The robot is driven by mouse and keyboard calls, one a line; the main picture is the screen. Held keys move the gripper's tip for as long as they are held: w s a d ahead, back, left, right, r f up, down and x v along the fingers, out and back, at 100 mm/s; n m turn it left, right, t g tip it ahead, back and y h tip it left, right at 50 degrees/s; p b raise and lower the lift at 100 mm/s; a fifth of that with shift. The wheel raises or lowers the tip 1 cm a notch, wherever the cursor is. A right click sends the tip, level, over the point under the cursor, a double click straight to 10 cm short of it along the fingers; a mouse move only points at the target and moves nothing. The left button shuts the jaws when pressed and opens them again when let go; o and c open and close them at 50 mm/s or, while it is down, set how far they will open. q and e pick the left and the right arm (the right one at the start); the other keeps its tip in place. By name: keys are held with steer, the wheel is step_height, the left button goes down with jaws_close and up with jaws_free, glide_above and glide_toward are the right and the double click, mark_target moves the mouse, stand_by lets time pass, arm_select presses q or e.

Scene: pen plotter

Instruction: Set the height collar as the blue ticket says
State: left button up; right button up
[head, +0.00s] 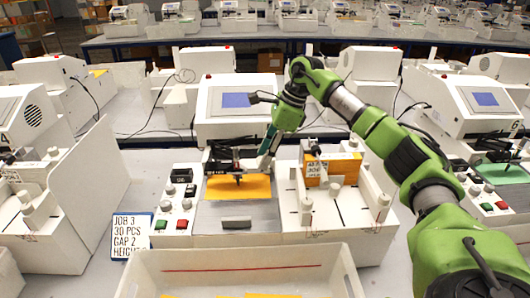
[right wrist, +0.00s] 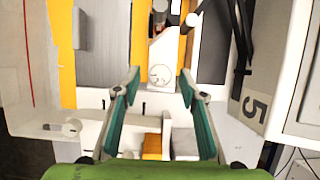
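The blue-edged ticket (head: 132,237) stands left of the middle machine. It reads JOB 3, 30 PCS, GAP 2 and a HEIGHT line whose figure I cannot read surely. My right gripper (head: 266,146) is over the back of that machine, beside the dark mechanism (head: 222,158) above the yellow sheet. In the right wrist view its two teal fingers are apart. A round white dial with fine marks (right wrist: 160,74) shows between the fingertips, with no clear contact. It may be the height collar; its setting is too small to read. My left gripper is out of view.
Control knobs and red and green buttons (head: 182,224) are at the machine's left. A stack of orange pieces (head: 345,168) stands at its right. A white tray (head: 140,262) is in front.

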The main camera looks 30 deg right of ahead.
steer(key=shift+f, duration=0.15)
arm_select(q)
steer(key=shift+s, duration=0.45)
arm_select(e)
jaws_close()
